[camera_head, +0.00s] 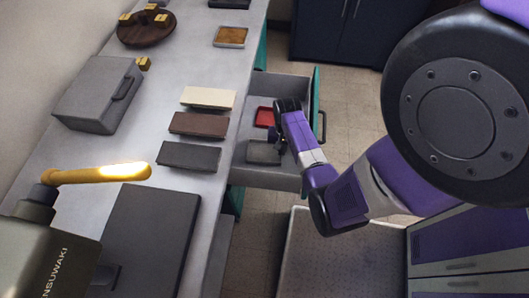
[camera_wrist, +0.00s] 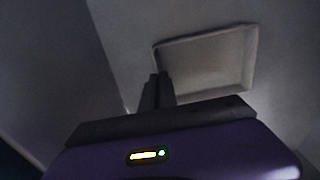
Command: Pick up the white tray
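The tray (camera_wrist: 215,65) is a shallow, pale grey-white rectangle with raised walls in the wrist view. In the head view a greyish tray (camera_head: 262,153), apparently the same one, lies inside the open drawer. My gripper (camera_wrist: 157,82) points down at the tray's near left wall. Its two dark fingers are close together and appear shut on that wall; the contact itself is dark and hard to see. In the head view my gripper (camera_head: 277,137) is inside the drawer, with its fingertips partly hidden.
The drawer (camera_head: 286,87) stands open beside the counter, its walls around my gripper. A red tray (camera_head: 265,116) lies farther back in it. Cream (camera_head: 208,97), brown (camera_head: 198,124) and dark grey (camera_head: 189,155) slabs lie on the counter near its edge.

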